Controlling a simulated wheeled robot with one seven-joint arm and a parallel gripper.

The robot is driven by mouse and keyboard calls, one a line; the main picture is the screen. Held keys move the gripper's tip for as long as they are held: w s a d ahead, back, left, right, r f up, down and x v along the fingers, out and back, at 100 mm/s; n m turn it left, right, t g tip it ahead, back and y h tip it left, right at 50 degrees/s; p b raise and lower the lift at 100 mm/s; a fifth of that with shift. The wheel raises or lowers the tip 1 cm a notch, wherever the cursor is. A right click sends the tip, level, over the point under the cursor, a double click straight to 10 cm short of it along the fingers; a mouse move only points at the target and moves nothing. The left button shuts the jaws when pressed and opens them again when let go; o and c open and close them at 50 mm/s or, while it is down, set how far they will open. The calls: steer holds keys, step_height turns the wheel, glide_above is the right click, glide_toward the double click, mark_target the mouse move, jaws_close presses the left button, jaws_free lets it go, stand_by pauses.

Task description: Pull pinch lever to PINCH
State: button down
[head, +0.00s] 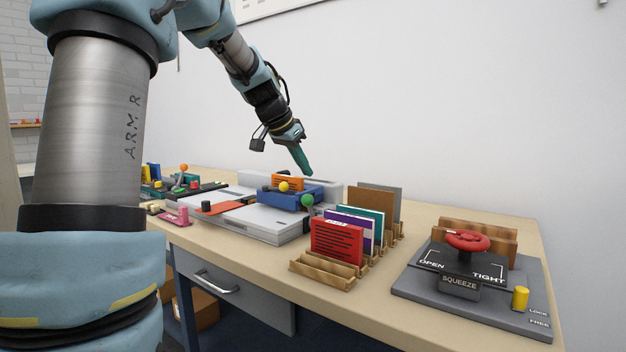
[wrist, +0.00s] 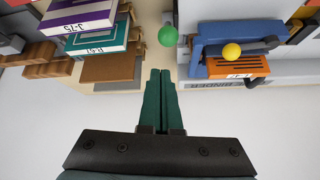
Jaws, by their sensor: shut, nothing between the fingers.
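A blue clamp unit (head: 285,197) sits on a grey binding machine (head: 262,222) and holds an orange booklet (head: 287,181). A yellow ball knob (head: 284,186) and a green ball knob (head: 307,200) are at the blue unit; both show in the wrist view, green (wrist: 168,36) and yellow (wrist: 231,51). No PINCH marking is legible, so I cannot tell which knob belongs to the pinch lever. My gripper (head: 307,172) is shut and empty, pointing down above the machine's right rear. In the wrist view its fingertips (wrist: 160,73) are apart from the green knob.
Upright books, including a red one (head: 337,242), stand in wooden racks (head: 328,273) right of the machine. A squeeze press with a red wheel (head: 468,240) stands at the right end. A white wall (head: 450,100) rises behind the table. Smaller devices and a pink block (head: 177,215) lie left.

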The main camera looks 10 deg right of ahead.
steer(key=shift+s+a+r, duration=0.85)
steer(key=shift+a+r, duration=0.05)
steer(key=s+a+f+n+y, duration=0.1)
steer(key=s+a+f, duration=0.1)
steer(key=f, duration=0.2)
steer(key=s+a+f+n+y, duration=0.1)
steer(key=s+a+f+n, duration=0.1)
steer(key=s+a+f, duration=0.1)
steer(key=s+a+f+n+g+y, duration=0.1)
steer(key=s+a+f, duration=0.1)
steer(key=f, duration=0.4)
steer(key=shift+s+a+n, duration=0.3)
steer(key=shift+a+n, duration=0.1)
steer(key=shift+a, duration=0.35)
steer(key=s+a+f+n+g+y, duration=0.1)
steer(key=s+a+f+n, duration=0.2)
steer(key=s+a+f, duration=0.4)
steer(key=s+a+f+n+g+y, duration=0.1)
steer(key=s+a+f+n+y, duration=0.15)
steer(key=s+f, duration=0.45)
step_height(320, 180, up, 15)
steer(key=s+p, duration=0.1)
steer(key=p, duration=1.1)
steer(key=shift+h, duration=0.45)
